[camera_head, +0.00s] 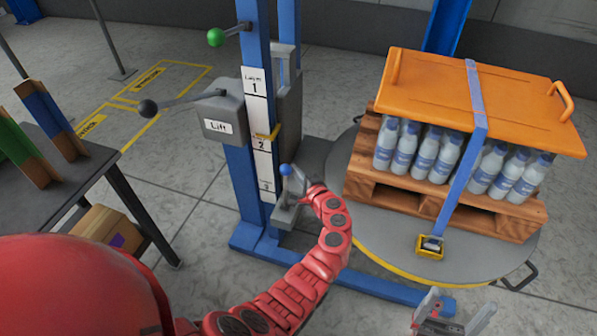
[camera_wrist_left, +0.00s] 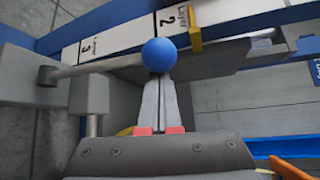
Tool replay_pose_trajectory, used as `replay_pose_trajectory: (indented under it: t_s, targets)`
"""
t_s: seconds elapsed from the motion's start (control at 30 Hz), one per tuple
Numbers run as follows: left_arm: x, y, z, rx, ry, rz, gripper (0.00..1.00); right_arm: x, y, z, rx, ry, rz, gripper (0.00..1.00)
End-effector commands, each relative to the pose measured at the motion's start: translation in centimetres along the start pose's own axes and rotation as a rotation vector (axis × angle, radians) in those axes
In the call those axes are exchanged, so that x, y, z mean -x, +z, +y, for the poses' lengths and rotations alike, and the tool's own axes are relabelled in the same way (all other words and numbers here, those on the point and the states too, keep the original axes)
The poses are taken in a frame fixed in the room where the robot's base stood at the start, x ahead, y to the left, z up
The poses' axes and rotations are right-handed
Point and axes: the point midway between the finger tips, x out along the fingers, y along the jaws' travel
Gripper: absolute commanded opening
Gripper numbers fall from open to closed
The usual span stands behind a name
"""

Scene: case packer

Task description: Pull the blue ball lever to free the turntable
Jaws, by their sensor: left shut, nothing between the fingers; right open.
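The blue ball lever shows in the head view, its ball (camera_head: 286,169) low beside the blue post. In the left wrist view the blue ball (camera_wrist_left: 158,55) sits on a grey rod running left to a bracket. My left gripper (camera_head: 297,182) is at the lever; in the wrist view its fingers (camera_wrist_left: 159,82) are shut and empty, with tips right at the ball. I cannot tell whether they touch it. My right gripper (camera_head: 450,315) is open and empty at the bottom edge. The grey turntable (camera_head: 395,240) carries a wooden pallet (camera_head: 400,200) of bottles (camera_head: 430,155).
An orange cover (camera_head: 470,95) and blue strap (camera_head: 472,150) lie over the bottles. A lift box (camera_head: 219,118) with a black ball lever (camera_head: 148,108) and a green ball lever (camera_head: 216,37) sit higher on the post. A dark table (camera_head: 75,185) stands left.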

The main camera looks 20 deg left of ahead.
Motion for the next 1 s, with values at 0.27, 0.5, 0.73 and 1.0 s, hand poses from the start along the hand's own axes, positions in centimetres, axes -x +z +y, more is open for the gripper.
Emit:
replay_pose_trajectory:
  t_s: [0.27, 0.5, 0.73, 1.0]
  targets:
    - [2.3, 2.3, 2.2, 0.157, -0.158, 0.003, 0.0, 6.7, 1.1, -0.3, 0.0, 0.0, 0.0, 0.92]
    - [4.0, 4.0, 2.9, 0.27, -0.263, 0.004, 0.0, 11.1, 1.9, -0.6, 0.0, 0.0, 0.0, 0.92]
    - [4.9, 4.9, 3.1, 0.33, -0.32, 0.005, 0.0, 13.2, 2.2, -0.7, 0.0, 0.0, 0.0, 0.92]
    - [5.2, 5.4, 2.9, 0.351, -0.34, 0.001, 0.0, 13.7, 2.3, -0.7, 0.0, 0.0, 0.0, 0.92]
